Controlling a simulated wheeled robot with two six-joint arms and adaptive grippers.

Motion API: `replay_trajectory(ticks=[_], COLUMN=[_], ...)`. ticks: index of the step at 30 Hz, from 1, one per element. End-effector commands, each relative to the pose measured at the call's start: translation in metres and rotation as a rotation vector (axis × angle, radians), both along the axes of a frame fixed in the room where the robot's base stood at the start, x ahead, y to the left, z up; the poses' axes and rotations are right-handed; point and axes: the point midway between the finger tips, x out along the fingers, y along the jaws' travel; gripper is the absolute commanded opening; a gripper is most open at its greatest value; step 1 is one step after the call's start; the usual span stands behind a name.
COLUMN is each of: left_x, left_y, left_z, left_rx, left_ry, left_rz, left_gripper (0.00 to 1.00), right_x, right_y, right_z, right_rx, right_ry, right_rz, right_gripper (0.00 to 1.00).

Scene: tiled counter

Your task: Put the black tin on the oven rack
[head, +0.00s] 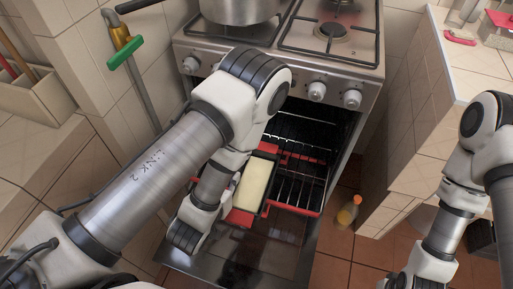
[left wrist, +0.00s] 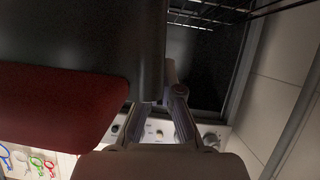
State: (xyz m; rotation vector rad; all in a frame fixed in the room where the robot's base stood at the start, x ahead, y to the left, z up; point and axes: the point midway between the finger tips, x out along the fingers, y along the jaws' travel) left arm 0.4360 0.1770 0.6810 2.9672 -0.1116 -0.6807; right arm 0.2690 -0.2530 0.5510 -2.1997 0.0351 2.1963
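The black tin (head: 275,172), with a pale cream filling, is at the open oven front in the head view, over the pulled-out oven rack (head: 298,190). I cannot tell whether it touches the rack. My left arm covers its left side and hides the left fingertips there. In the left wrist view, a large dark wall, likely the tin (left wrist: 152,45), fills the upper middle. My left gripper (left wrist: 164,92) has one finger along its right side and the other partly hidden behind it, so it seems shut on the tin's edge.
The oven door (head: 255,262) is open below the rack. Red strips (head: 300,209) edge the rack. A steel pot (head: 240,8) stands on the stove above. Yellow-orange bottles (head: 348,211) stand on the floor to the right. Tiled counters flank the stove.

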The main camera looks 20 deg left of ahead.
Motion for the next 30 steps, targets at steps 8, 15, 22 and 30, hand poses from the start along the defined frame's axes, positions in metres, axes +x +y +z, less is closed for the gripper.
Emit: replay_trajectory(ticks=[8, 15, 22, 30], left_x=[0.073, 0.130, 0.138, 0.138], left_y=[0.023, 0.040, 0.042, 0.042], left_z=[-0.008, -0.009, -0.034, -0.046], left_rx=[-0.006, -0.002, 0.000, 0.000], left_ry=[-0.014, -0.008, -0.002, -0.004], left_rz=[0.006, 0.002, 0.000, 0.000], left_gripper=[0.00, 0.00, 0.00, 0.00], right_x=[-0.001, 0.000, 0.000, 0.000], right_y=[0.000, 0.000, 0.000, 0.000], right_z=[-0.071, -0.064, -0.071, -0.073], right_rx=[0.000, 0.000, 0.000, 0.000], right_ry=[0.002, 0.000, 0.001, 0.001], right_rz=[0.000, 0.000, 0.000, 0.000], right_gripper=[0.36, 0.36, 0.36, 0.36])
